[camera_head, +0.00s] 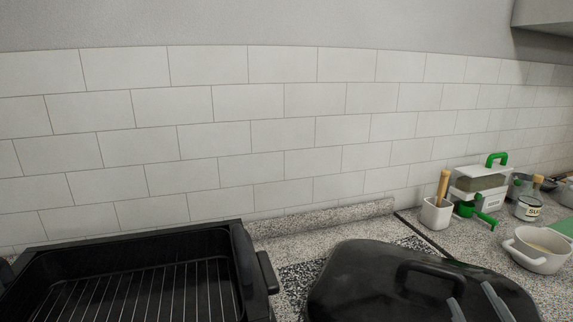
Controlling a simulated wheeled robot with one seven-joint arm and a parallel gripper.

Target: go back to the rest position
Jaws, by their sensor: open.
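My gripper (476,304) shows only as two grey fingers at the bottom edge, right of centre. The fingers are apart, and nothing shows between them except the dark surface behind. They appear in front of a black lid (350,285) with a raised handle (402,270). I cannot tell whether they touch the lid. The rest of my arm is out of view.
A black roasting pan (245,265) with a wire rack stands at the lower left. On the speckled counter at the right are a utensil pot (436,214), a green scoop (465,209), a white container with a green handle (478,184), a labelled jar (528,207) and a white pot (540,262). A tiled wall closes the back.

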